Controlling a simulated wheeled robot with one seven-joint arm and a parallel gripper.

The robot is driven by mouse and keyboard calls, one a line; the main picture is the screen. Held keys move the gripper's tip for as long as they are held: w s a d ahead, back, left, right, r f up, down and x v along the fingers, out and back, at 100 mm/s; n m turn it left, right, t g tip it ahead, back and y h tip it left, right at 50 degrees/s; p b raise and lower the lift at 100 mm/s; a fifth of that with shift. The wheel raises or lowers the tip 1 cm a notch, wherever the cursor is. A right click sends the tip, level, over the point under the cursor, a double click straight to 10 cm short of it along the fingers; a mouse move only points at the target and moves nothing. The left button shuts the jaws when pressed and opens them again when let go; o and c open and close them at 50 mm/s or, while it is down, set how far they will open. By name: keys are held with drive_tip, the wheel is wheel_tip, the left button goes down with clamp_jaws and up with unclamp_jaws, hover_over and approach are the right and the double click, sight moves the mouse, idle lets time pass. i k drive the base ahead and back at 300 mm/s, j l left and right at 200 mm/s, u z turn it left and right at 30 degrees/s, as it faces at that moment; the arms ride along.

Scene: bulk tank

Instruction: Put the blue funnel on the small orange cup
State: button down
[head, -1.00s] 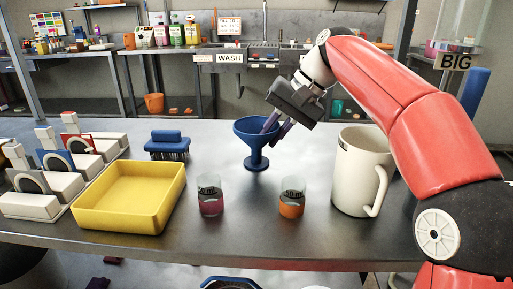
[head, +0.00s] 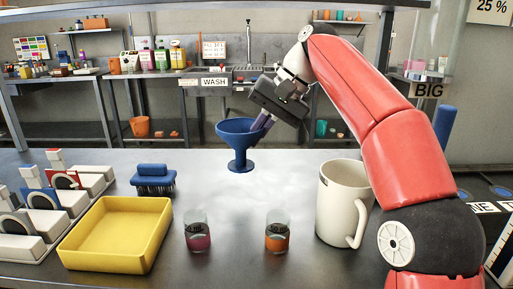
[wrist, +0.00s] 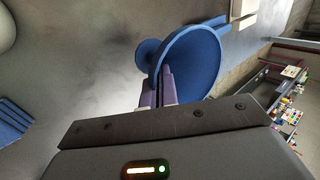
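The blue funnel (head: 238,130) hangs upright from my gripper (head: 260,126), which is shut on the right side of its rim. Its foot appears clear of the table, above and behind the cups. The wrist view shows the funnel's round bowl (wrist: 192,62) with the purple fingers (wrist: 160,88) at its rim. The small orange cup (head: 277,238) is a clear glass with orange in its lower part and a dark label. It stands upright on the table in front of the funnel and a little to its right.
A similar cup with magenta contents (head: 197,238) stands left of the orange one. A large white mug (head: 336,205) stands close on the right. A yellow tray (head: 85,262), a blue brush (head: 153,172) and a white rack (head: 50,222) are on the left. Bare table lies below the funnel.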

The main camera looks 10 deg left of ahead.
sight(278, 214)
drive_tip(key=k+l, duration=0.2)
drive_tip(key=k, duration=0.3)
drive_tip(key=k+l, duration=0.15)
drive_tip(key=k, duration=0.3)
